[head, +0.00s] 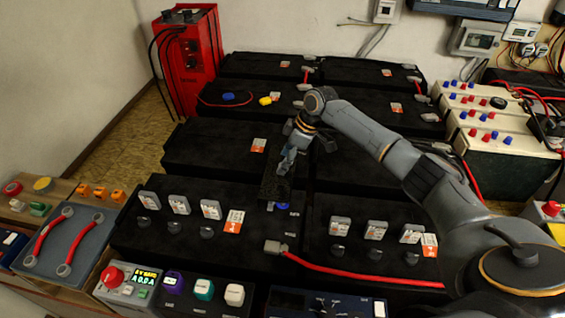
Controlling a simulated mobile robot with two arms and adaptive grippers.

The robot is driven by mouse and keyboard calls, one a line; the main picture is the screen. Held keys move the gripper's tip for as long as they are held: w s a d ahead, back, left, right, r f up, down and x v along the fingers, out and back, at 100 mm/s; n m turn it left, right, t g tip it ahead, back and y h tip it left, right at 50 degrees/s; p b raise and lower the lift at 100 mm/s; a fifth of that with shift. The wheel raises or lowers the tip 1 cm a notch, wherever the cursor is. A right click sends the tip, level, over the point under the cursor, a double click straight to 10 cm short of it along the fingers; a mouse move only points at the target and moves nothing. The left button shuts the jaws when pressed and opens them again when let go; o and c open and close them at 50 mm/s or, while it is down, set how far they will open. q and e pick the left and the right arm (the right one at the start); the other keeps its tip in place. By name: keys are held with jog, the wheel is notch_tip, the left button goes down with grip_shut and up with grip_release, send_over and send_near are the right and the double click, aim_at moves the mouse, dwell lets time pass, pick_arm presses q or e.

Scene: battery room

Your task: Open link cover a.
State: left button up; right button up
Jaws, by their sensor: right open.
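A dark flat panel (273,184), which looks like a link cover, stands raised between the two front batteries in the head view. I cannot read a label that marks it as link cover a. My right gripper (285,166) points down at the panel's upper right edge. It is open, and I cannot tell whether its fingers touch the panel. A blue terminal (282,206) and a grey terminal lug (276,247) show near the panel's foot. The panel and gripper hide part of the gap behind them. My left gripper is not in view.
Black batteries (205,150) fill the middle in rows. A red cable (360,278) runs right from the lug. A grey tray (90,232) with red links lies at left. A red charger (190,50) stands at back left. My right arm crosses above the right-hand batteries.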

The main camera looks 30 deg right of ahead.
jog(key=shift+w+a+f, duration=0.15)
jog(key=shift+a+f, duration=0.05)
jog(key=shift+f, duration=0.4)
jog(key=shift+w+a+f, duration=0.1)
jog(key=shift+w+f, duration=0.05)
jog(key=shift+f, duration=0.35)
jog(key=shift+c, duration=1.1)
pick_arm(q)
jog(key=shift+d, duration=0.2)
pick_arm(e)
jog(key=shift+a, duration=0.1)
grip_shut()
